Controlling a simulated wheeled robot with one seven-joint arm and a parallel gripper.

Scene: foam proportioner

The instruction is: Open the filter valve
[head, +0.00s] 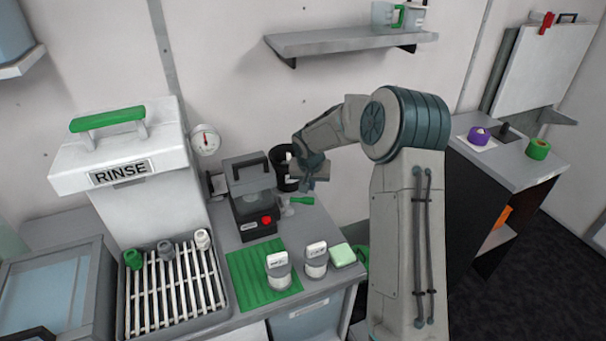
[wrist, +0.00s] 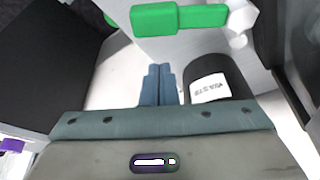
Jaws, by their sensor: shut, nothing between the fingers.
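The valve has a green lever handle (head: 302,200) and a pale body (head: 287,209), beside the dark machine on the counter. In the wrist view the green handle (wrist: 178,18) lies across the top, with its white valve body (wrist: 241,22) at its right end. My gripper (head: 306,187) is just above the handle in the head view. In the wrist view its fingers (wrist: 159,70) are shut together and empty, below the handle in the picture with a visible gap. I cannot tell the exact depth between them.
A black container (head: 283,166), labelled WASTE in the wrist view (wrist: 207,70), stands close beside the fingers. The dark machine (head: 251,190) with a red button is to the left. Two labelled jars (head: 278,274) and a green mat (head: 250,280) are in front. A rinse unit (head: 120,150) stands left.

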